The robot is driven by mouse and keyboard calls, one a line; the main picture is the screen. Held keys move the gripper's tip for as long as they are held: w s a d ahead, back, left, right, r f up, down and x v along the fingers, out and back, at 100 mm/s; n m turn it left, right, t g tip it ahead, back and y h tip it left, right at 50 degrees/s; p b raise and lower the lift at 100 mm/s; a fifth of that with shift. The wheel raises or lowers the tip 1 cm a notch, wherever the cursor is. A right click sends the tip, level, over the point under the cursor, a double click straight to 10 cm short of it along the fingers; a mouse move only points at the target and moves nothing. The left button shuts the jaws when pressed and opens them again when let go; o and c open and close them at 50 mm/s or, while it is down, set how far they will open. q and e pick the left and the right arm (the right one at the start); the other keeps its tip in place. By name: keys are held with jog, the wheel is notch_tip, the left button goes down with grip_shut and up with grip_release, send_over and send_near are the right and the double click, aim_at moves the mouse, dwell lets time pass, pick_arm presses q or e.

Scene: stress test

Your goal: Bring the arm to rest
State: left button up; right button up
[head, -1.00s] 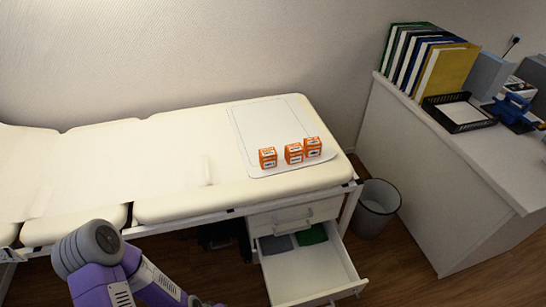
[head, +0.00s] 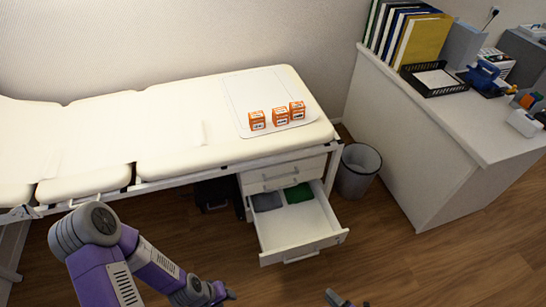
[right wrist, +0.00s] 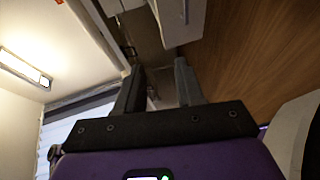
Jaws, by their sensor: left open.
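My left arm comes in from the lower left in the head view, purple and grey. Its gripper (head: 222,292) is low in the picture, in front of the open drawer, small and dark; I see nothing in it. My right gripper shows only as dark tips at the bottom edge of the head view (head: 345,299). In the right wrist view its two dark fingers (right wrist: 160,75) stand apart with nothing between them. The gripper is open and empty, with wooden floor and white furniture beyond it.
Three orange boxes (head: 276,117) stand on a white mat (head: 245,90) on the cream couch (head: 190,167). Below, a drawer (head: 300,235) is pulled out, holding grey and green cloth-like items. A bin (head: 357,170) and white desk (head: 430,130) stand right. Floor in front is clear.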

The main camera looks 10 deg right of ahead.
jog(key=w+a+r+n+g+y, duration=0.1)
jog(key=a+r+n+g+y, duration=0.15)
jog(key=a+n+g, duration=0.6)
jog(key=w+a+r+n+g+y, duration=0.15)
jog(key=a+r+n+g, duration=0.3)
jog(key=n, duration=0.75)
jog(key=a+r+n+h, duration=0.3)
jog(key=r+n, duration=0.5)
jog(key=n, duration=0.5)
jog(key=a+r+n+h, duration=0.4)
jog(key=r+n, duration=0.4)
jog(key=n, duration=0.5)
jog(key=shift+w+b, duration=0.15)
jog(key=shift+b, duration=0.3)
